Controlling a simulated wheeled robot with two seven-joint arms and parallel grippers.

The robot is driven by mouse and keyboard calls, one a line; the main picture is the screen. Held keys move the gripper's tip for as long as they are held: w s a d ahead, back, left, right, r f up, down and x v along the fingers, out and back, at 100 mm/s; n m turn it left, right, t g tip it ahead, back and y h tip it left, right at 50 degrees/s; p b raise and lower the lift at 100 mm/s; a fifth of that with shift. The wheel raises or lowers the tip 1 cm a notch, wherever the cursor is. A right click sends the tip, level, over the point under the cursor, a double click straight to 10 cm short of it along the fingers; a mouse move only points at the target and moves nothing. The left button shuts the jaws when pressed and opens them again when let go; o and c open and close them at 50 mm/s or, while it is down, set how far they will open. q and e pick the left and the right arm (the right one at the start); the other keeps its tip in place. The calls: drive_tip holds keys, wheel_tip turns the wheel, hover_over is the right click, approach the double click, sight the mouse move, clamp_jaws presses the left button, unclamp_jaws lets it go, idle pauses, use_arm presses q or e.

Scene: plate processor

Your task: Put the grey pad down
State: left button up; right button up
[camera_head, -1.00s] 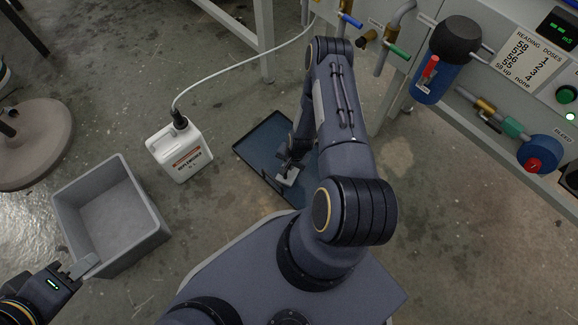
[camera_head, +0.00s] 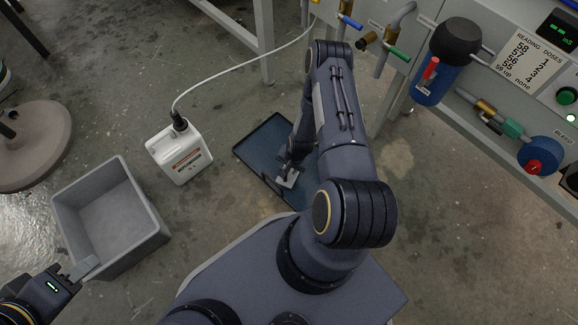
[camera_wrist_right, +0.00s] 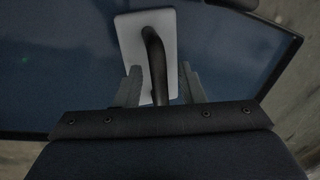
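The grey pad (camera_wrist_right: 146,28) is a light rectangular plate with a dark curved handle (camera_wrist_right: 156,55). It lies over the dark blue tray (camera_head: 256,148) on the floor and seems to rest on its bottom. In the head view a small part of the pad (camera_head: 290,179) shows beside my right arm. My right gripper (camera_wrist_right: 162,84) has its fingers apart on both sides of the handle, with gaps visible. My left gripper (camera_head: 86,267) is by the near left rim of the grey bin; its finger gap is unclear.
The open grey bin (camera_head: 150,240) appears empty. A white jug (camera_head: 180,155) with a hose stands between bin and tray. A bench with valves and a blue canister (camera_head: 437,82) is at the upper right. A round stand base (camera_head: 35,145) is at left.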

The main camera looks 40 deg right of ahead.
wheel_tip(320, 180, up, 42)
drive_tip(key=w+a+n+t+y+p, duration=0.1)
drive_tip(key=w+a+n+t+p, duration=0.1)
drive_tip(key=n+p, duration=0.25)
drive_tip(key=s+a+r+n+y, duration=0.1)
drive_tip(key=s+a+r+n, duration=0.2)
drive_tip(key=s+a+r, duration=0.2)
drive_tip(key=s+a+r+n+t, duration=0.1)
drive_tip(key=s+a+r+n, duration=0.2)
drive_tip(key=s+r, duration=0.7)
drive_tip(key=shift+s+a+r+t+y, duration=0.15)
drive_tip(key=shift+s+a+t+y, duration=0.2)
drive_tip(key=shift+s+a, duration=0.65)
drive_tip(key=shift+s+d+n, duration=0.15)
drive_tip(key=shift+n, duration=0.1)
wheel_tip(320, 180, up, 33)
drive_tip(key=p, duration=3.3)
